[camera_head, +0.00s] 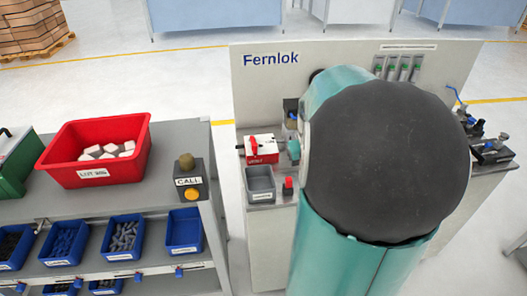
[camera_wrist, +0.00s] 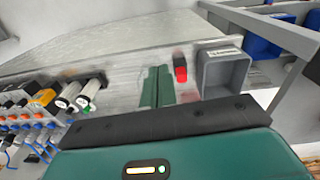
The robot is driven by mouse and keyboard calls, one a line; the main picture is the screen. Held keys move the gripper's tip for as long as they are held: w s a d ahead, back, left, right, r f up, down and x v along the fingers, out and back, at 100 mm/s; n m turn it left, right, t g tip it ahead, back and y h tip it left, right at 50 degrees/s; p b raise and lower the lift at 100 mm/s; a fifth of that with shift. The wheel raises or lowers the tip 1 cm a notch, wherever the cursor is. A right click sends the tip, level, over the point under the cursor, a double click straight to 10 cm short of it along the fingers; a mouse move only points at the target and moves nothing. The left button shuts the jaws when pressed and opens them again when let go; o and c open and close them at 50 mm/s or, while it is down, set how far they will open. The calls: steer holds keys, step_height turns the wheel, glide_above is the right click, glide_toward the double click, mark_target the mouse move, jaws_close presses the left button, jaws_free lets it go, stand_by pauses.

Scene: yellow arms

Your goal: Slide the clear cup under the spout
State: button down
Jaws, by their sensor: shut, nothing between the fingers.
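My gripper (camera_wrist: 158,72) shows in the wrist view as two green fingers lying side by side, shut with nothing between them. They are over the pale bench top, left of a small red block and a grey bin. I cannot make out the clear cup or the spout in either view. In the head view my teal arm with its large dark rounded end covers the middle of the Fernlok bench (camera_head: 262,75), and may hide them.
The grey bin (camera_head: 260,184) and small red block (camera_head: 288,186) sit at the bench's left front; they also show in the wrist view as a bin (camera_wrist: 223,72) and block (camera_wrist: 180,68). A red-and-white box (camera_head: 262,148) stands behind. A shelf with a red bin (camera_head: 75,172) is left.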

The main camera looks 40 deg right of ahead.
steer(key=shift+m+y, duration=0.3)
steer(key=shift+m, duration=0.1)
steer(key=d+f, duration=0.1)
steer(key=f, duration=0.3)
steer(key=d+f, duration=0.2)
steer(key=f, duration=0.2)
steer(key=d+f, duration=0.2)
steer(key=f, duration=0.2)
steer(key=shift+d, duration=0.1)
steer(key=shift+w+d, duration=0.35)
steer(key=shift+w, duration=0.3)
steer(key=w+d, duration=0.1)
steer(key=w, duration=0.2)
steer(key=w+d, duration=0.2)
steer(key=w, duration=0.1)
steer(key=w+d, duration=0.2)
steer(key=w, duration=0.1)
steer(key=shift+d, duration=0.2)
steer(key=shift+s+a, duration=0.1)
steer(key=shift+s, duration=0.05)
